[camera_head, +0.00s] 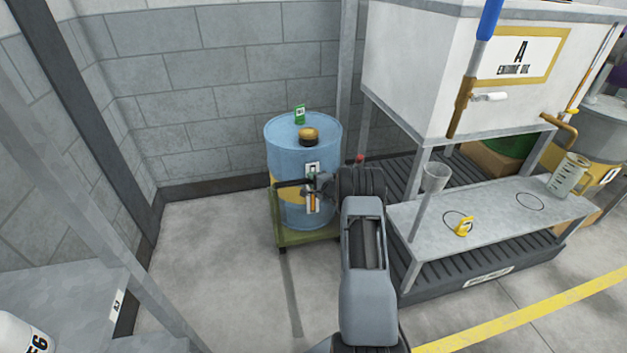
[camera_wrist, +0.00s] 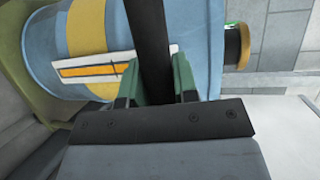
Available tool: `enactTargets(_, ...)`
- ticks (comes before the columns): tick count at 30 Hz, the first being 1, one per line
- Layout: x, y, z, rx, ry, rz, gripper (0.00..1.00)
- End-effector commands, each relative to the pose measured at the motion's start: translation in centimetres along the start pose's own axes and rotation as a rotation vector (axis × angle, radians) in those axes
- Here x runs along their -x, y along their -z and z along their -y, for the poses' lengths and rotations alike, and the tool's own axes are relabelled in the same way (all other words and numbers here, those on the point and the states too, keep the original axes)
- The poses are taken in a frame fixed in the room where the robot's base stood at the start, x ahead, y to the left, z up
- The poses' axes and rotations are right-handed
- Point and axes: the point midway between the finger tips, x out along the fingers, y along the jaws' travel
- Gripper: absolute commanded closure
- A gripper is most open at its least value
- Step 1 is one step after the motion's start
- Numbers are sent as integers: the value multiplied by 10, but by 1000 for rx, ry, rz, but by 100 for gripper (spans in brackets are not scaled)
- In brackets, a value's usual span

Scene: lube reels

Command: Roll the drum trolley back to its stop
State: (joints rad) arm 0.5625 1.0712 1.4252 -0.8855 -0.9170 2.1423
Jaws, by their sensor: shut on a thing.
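The drum trolley (camera_head: 310,238) is a low olive-green frame on small wheels, standing on the concrete floor near the block wall. A blue drum (camera_head: 285,160) with a yellow band stands upright on it. A dark push bar (camera_head: 290,184) crosses the front of the drum. My gripper (camera_head: 322,184) is at the drum's front, shut on the dark bar. In the wrist view the bar (camera_wrist: 150,40) runs between the green fingers of my gripper (camera_wrist: 158,82), with the drum (camera_wrist: 110,35) and its label behind. The fingertips are partly hidden by the bar.
A brown cap (camera_head: 308,135) and green tag (camera_head: 299,114) are on the drum's top. A grey shelf (camera_head: 490,210) with a funnel (camera_head: 435,177) and jug (camera_head: 567,175) stands right, beneath the white tank (camera_head: 430,80). Floor left of the trolley is clear.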

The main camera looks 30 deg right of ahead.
Motion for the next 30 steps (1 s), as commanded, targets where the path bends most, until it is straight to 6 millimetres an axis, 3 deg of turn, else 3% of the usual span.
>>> enactTargets(2, -3, -2, 5, 4, 10, 5, 100)
enactTargets(3, -3, -2, 5, 4, 10, 5, 69)
enactTargets(10, 0, 4, 4, 2, 7, -4, 47)
enactTargets(20, 8, 4, 3, 0, 4, -6, 47)
enactTargets(30, 70, 3, 5, -1, 4, -6, 47)
